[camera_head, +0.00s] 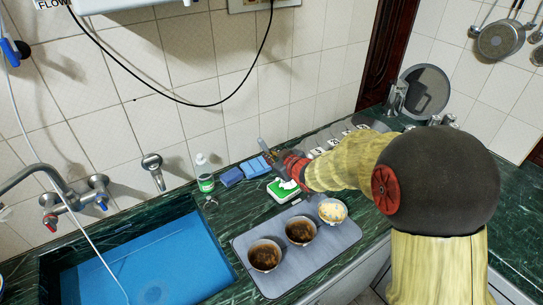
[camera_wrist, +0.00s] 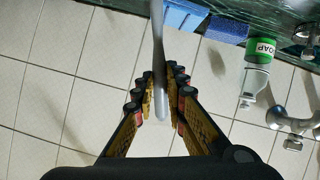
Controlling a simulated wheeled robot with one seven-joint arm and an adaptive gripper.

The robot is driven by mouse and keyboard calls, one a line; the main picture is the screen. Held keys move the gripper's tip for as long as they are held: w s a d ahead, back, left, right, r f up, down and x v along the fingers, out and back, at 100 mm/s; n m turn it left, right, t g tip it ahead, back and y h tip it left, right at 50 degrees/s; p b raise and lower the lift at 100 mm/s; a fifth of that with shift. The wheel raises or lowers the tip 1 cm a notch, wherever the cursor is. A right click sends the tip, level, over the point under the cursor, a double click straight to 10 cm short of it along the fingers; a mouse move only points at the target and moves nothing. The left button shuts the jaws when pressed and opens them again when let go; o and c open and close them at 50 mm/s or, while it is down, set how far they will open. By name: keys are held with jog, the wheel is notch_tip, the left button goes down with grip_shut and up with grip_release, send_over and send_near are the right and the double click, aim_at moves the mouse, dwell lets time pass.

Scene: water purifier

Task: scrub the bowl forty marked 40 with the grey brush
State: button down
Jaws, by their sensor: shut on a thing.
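Three bowls stand in a row on a grey mat (camera_head: 340,240): a dark-stained one in front (camera_head: 265,255), another dark-stained one in the middle (camera_head: 300,231), and a lighter one with yellowish contents (camera_head: 332,211) at the back right. I cannot read a 40 on any of them. My gripper (camera_wrist: 163,100) is shut on a slim grey handle (camera_wrist: 158,60), which appears to be the brush's. The handle also shows in the head view (camera_head: 263,147), above the back of the counter. The brush's bristle end is not clearly visible. The gripper is behind the bowls, apart from them.
A blue-lined sink (camera_head: 150,265) with a tap (camera_head: 65,195) is at left. A soap bottle (camera_head: 204,173), blue sponges (camera_head: 245,170) and a green-and-white box (camera_head: 283,190) stand behind the mat. Small number tags (camera_head: 333,142) line the back right.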

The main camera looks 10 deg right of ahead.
jog(key=shift+f, duration=0.15)
notch_tip(320, 180, up, 7)
jog(key=p, duration=0.6)
dwell(0.4)
dwell(0.4)
